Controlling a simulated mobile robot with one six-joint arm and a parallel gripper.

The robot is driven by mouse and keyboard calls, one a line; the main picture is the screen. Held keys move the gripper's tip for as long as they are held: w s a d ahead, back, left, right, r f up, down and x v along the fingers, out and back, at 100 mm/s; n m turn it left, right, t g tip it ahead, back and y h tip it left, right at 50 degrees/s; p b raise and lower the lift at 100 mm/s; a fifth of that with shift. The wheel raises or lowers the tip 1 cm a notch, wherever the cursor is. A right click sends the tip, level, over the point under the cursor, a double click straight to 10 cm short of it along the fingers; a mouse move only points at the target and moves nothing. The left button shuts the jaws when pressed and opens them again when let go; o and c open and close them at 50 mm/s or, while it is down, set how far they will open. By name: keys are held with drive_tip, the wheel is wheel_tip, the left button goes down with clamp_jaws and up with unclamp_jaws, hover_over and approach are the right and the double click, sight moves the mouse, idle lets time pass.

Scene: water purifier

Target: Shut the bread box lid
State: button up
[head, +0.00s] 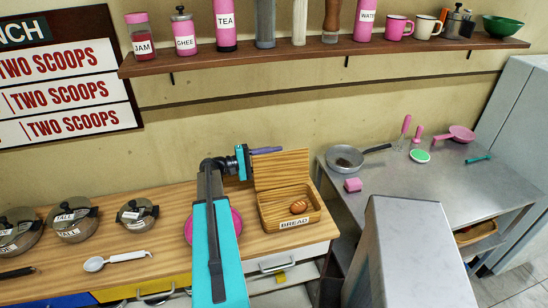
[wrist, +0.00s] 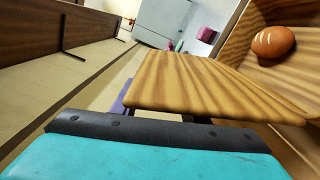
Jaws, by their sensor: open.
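The wooden bread box (head: 290,219), labelled BREAD, stands at the right end of the wooden counter. Its lid (head: 281,169) stands raised at the back, and a brown loaf (head: 298,207) lies inside. In the wrist view the lid (wrist: 215,88) fills the middle and the loaf (wrist: 273,43) shows at upper right. My gripper (head: 267,150) is at the lid's upper left, with a purple finger reaching along behind its top edge. My gripper (wrist: 122,97) is open; the lid hides part of the fingers, and I cannot tell whether they touch it.
A pink plate (head: 233,222) lies left of the box, partly under my arm. Several lidded pots (head: 75,222) and a ladle (head: 115,260) are farther left. The wall shelf (head: 330,52) with jars and mugs runs above. A metal table (head: 430,185) with a pan (head: 345,158) stands right.

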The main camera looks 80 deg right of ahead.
clamp_jaws()
